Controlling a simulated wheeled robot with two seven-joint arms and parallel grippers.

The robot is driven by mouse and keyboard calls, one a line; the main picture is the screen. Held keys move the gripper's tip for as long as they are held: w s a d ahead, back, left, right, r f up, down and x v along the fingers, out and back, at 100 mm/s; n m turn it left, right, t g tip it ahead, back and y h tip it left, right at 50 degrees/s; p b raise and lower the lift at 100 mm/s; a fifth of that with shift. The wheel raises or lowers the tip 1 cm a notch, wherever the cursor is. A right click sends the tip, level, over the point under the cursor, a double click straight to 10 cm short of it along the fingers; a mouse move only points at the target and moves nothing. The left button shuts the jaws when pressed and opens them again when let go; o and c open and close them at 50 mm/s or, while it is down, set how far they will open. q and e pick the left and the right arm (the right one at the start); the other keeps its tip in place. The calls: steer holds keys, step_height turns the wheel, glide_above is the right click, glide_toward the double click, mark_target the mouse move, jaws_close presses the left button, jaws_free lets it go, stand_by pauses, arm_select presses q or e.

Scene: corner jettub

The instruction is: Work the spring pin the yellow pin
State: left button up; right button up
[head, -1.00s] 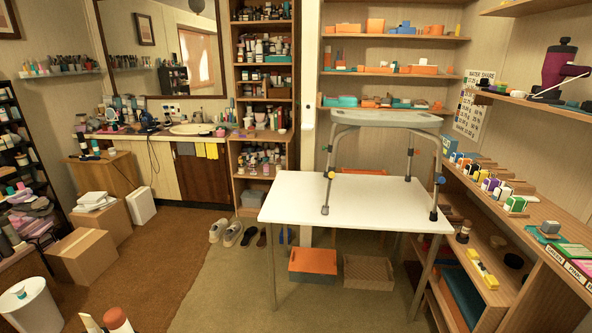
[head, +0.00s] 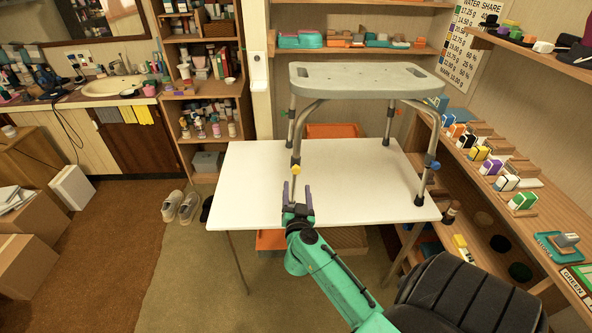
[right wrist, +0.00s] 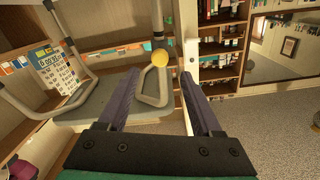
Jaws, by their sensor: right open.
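The yellow pin (head: 295,169) is a small round knob low on the near left leg of the grey shower stool (head: 365,80). The stool stands upright on the white table (head: 250,180). My right gripper (head: 297,191) is open and empty, just below the yellow pin in the head view, fingers pointing toward it. In the right wrist view the yellow pin (right wrist: 160,58) shows between and beyond the two open fingertips (right wrist: 160,80), apart from them. A blue pin (head: 435,165) is on the near right leg. My left gripper is not in view.
Shelves with colored blocks (head: 523,200) run along the right side. An orange bin (head: 271,240) is under the table. Shoes (head: 182,206) lie on the floor at left. The table's left part is clear.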

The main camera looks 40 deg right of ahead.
mark_target(296, 172)
steer(key=x, duration=0.9)
steer(key=shift+w+d+b, duration=0.2)
steer(key=shift+b, duration=0.2)
steer(key=shift+s, duration=0.1)
jaws_close()
steer(key=shift+a, duration=0.1)
stand_by(0.4)
